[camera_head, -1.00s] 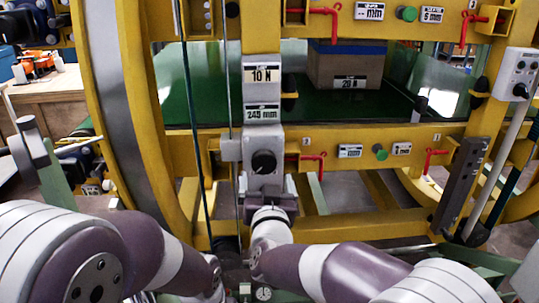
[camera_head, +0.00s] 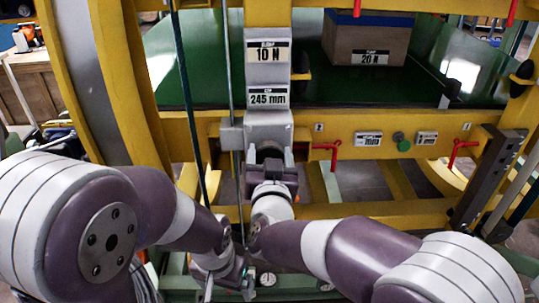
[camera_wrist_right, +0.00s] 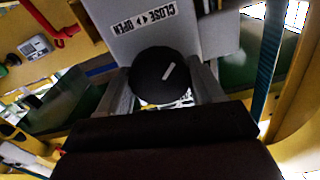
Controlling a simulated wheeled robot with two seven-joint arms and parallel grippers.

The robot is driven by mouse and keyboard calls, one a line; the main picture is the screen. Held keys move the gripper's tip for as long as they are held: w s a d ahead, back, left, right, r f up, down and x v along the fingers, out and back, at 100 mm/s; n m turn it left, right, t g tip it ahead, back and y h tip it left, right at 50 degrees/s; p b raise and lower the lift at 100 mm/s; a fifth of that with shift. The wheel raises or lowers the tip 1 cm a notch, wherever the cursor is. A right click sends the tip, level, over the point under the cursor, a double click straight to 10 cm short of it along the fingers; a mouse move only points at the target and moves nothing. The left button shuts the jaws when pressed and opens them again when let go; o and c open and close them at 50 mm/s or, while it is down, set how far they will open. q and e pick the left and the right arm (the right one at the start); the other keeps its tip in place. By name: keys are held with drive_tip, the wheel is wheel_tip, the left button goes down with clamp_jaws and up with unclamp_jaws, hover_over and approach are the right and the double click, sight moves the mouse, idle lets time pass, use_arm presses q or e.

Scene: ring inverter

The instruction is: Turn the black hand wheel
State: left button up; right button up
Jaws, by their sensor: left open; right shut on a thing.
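The round black hand wheel (camera_wrist_right: 163,75) sits on a grey housing under a "CLOSE / OPEN" label in the right wrist view, with a short white mark slanting on its face. My right gripper (camera_wrist_right: 165,92) has one grey finger on each side of the wheel and is shut on it. In the head view, the right gripper (camera_head: 268,163) reaches up to the housing, and only a dark part of the wheel (camera_head: 268,152) shows between the fingers. My left gripper (camera_head: 238,281) is low in the head view, below the right one and away from the wheel; its fingers are hard to make out.
A yellow frame (camera_head: 380,121) with red handles (camera_head: 330,152) and a green knob (camera_head: 404,141) runs beside the housing. Thin vertical rods (camera_head: 185,100) stand just left of it. A brown box (camera_head: 368,40) rests on the green surface (camera_head: 318,88) behind.

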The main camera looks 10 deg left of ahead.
drive_tip(key=shift+c, duration=0.5)
drive_tip(key=m+b, duration=0.2)
drive_tip(key=shift+f+m, duration=0.2)
drive_tip(key=shift+m, duration=0.2)
drive_tip(key=m+b, duration=0.2)
drive_tip(key=shift+m+b, duration=0.35)
drive_tip(key=shift+m, duration=0.05)
drive_tip(key=shift+r+m+b, duration=0.15)
drive_tip(key=shift+m+b, duration=0.45)
drive_tip(key=shift+m, duration=0.3)
